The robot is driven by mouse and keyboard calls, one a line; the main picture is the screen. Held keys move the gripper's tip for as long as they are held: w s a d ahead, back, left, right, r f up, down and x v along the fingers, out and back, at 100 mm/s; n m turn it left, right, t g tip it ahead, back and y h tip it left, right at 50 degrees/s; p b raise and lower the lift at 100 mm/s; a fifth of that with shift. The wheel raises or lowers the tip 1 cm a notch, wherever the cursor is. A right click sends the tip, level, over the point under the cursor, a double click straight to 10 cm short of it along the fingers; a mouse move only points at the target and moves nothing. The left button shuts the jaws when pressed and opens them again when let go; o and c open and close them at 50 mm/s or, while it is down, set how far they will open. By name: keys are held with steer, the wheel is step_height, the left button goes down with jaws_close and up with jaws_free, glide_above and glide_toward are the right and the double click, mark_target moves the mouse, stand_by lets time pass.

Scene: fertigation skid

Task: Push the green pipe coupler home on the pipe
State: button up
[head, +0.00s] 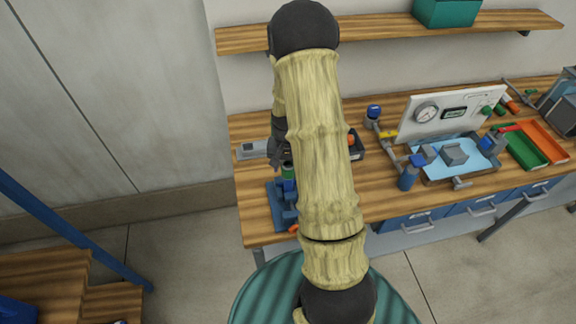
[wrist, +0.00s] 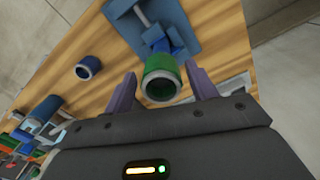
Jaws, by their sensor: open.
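The green coupler (wrist: 160,79) sits between the two fingers of my gripper (wrist: 163,90) in the wrist view, its open end facing the camera. The fingers are apart, one on each side of it, and I cannot tell whether either touches it. Behind the coupler is a blue fixture (wrist: 165,25) on the wooden bench; the pipe itself cannot be made out clearly. In the head view the coupler (head: 288,171) shows small above the blue fixture (head: 281,205), just below my gripper (head: 278,160). My arm hides part of this area.
A blue cup-like part (wrist: 88,68) stands on the bench left of the coupler in the wrist view. In the head view, a gauge panel (head: 455,112), a blue tray (head: 428,176) and green and orange bins (head: 541,142) occupy the right. A shelf (head: 380,33) hangs above.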

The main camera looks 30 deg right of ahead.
steer(key=shift+r+p, duration=1.55)
steer(key=shift+r, duration=0.65)
steer(key=o, duration=0.6)
steer(key=shift+c, duration=0.2)
steer(key=shift+r, duration=0.1)
step_height(320, 180, up, 9)
steer(key=p, duration=0.6)
